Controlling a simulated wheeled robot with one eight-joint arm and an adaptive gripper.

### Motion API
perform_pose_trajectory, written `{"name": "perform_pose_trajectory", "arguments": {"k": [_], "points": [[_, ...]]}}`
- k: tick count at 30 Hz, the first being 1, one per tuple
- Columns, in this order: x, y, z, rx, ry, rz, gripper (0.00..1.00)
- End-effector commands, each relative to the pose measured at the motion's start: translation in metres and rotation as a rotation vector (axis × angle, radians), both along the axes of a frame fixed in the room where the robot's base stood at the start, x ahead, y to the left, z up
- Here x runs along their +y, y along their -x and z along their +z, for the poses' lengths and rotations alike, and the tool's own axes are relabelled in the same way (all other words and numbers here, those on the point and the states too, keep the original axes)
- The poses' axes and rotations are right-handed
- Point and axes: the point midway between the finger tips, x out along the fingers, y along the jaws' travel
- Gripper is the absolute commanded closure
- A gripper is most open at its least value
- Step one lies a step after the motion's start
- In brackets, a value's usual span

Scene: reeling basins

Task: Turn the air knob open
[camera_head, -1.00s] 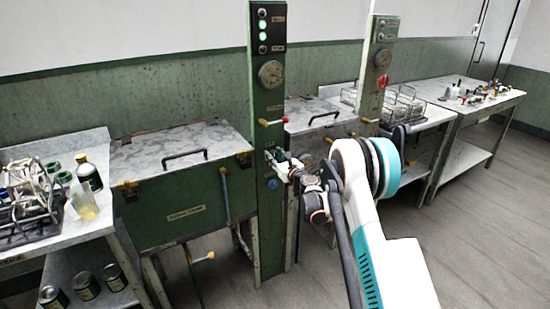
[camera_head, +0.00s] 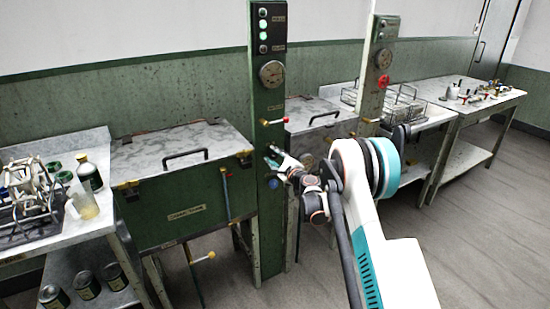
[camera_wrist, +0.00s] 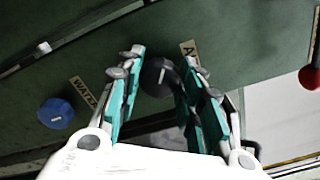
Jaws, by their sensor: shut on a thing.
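The air knob (camera_wrist: 155,84) is round and dark with a small white mark, beside a partly hidden label starting with "A". In the wrist view my gripper (camera_wrist: 162,62) has its teal-padded fingers on either side of this knob, shut on it. The head view shows my gripper (camera_head: 275,157) against the front of the narrow green column (camera_head: 268,105), where it hides the air knob. A blue knob (camera_wrist: 56,113) next to a "WATER" label sits to the left in the wrist view; it also shows below my gripper in the head view (camera_head: 273,183).
A red-tipped lever (camera_head: 272,122) sticks out of the column just above my gripper. A gauge (camera_head: 271,74) is higher up. A green lidded basin (camera_head: 175,195) stands left of the column. A second column (camera_head: 375,75) stands to the right. The floor at right is clear.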

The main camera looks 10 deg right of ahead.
Motion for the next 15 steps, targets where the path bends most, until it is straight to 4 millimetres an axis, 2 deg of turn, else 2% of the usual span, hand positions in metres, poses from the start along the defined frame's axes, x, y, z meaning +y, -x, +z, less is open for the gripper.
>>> {"name": "perform_pose_trajectory", "arguments": {"k": [15], "points": [[0.0013, 0.0005, -0.0022, -0.135, 0.418, 0.001, 0.9]]}}
